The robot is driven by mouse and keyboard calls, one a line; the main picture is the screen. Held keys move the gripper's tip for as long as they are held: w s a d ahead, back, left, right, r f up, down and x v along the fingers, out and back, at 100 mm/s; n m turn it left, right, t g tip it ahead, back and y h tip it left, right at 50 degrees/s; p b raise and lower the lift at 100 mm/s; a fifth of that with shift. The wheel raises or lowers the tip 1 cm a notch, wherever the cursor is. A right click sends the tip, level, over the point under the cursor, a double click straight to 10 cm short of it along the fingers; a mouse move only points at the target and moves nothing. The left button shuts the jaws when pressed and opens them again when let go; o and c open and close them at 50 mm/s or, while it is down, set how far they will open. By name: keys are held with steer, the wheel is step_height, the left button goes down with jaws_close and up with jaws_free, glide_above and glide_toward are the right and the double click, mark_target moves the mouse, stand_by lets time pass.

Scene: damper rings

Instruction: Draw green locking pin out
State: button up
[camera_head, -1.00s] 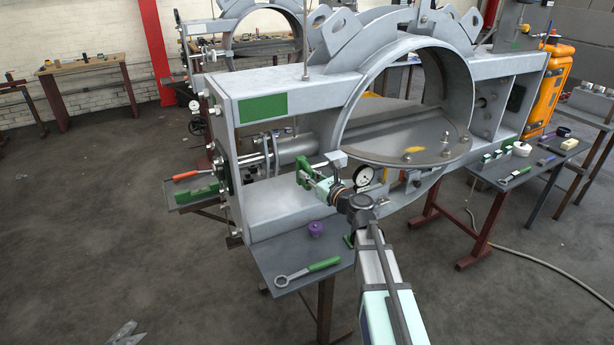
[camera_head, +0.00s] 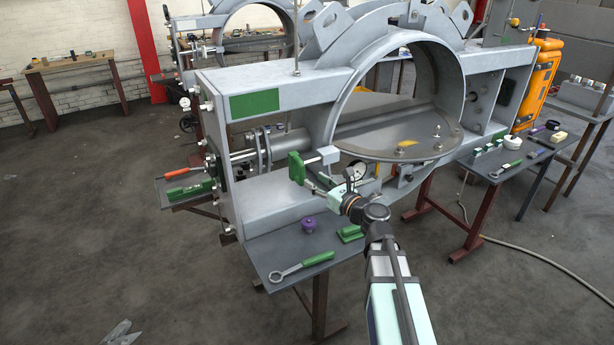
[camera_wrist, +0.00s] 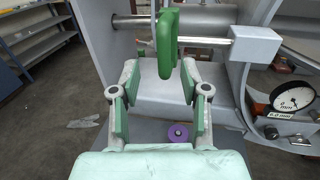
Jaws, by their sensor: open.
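The green locking pin (camera_head: 297,168) has a flat green handle and a bright shaft that runs right into a small grey block (camera_head: 329,155) beside the round opening of the frame. In the wrist view the pin's handle (camera_wrist: 168,42) stands upright just beyond the fingertips, with its shaft level and its end hidden in the block (camera_wrist: 256,45). My gripper (camera_head: 318,187) is open and empty, a little below and on the near side of the handle. In the wrist view its two green-padded fingers (camera_wrist: 159,80) are spread apart, and no contact with the handle shows.
A dial gauge (camera_head: 356,172) stands close to the right of my gripper. The grey frame (camera_head: 300,204) lies behind it. Below, a table (camera_head: 262,252) holds a purple knob (camera_head: 307,227), a green-handled ring wrench (camera_head: 303,266) and a green block (camera_head: 350,234).

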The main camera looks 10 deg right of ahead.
steer(key=shift+v, duration=1.95)
steer(key=s+a+f+n+g+h, duration=0.1)
steer(key=s+f+n+g, duration=0.5)
steer(key=f, duration=0.5)
steer(key=s+a+f+n+g+h, duration=0.15)
steer(key=s+f+n, duration=0.25)
steer(key=f+n, duration=0.55)
steer(key=s+a+f+n+g+h, duration=0.1)
steer(key=s+f+n+g, duration=0.4)
steer(key=f, duration=0.7)
steer(key=s+d+f+n+g+h, duration=0.1)
steer(key=s+f+n+g+h, duration=0.1)
steer(key=s+f, duration=0.5)
steer(key=s+d+f+n+g+h, duration=0.1)
steer(key=s+f+n+g, duration=0.3)
steer(key=s, duration=1.2)
steer(key=s+d+f+n+g+h, duration=0.1)
steer(key=s+f+n+g+h, duration=0.2)
steer(key=s+f, duration=0.7)
steer(key=shift+s+f, duration=0.2)
steer(key=shift+s, duration=0.9)
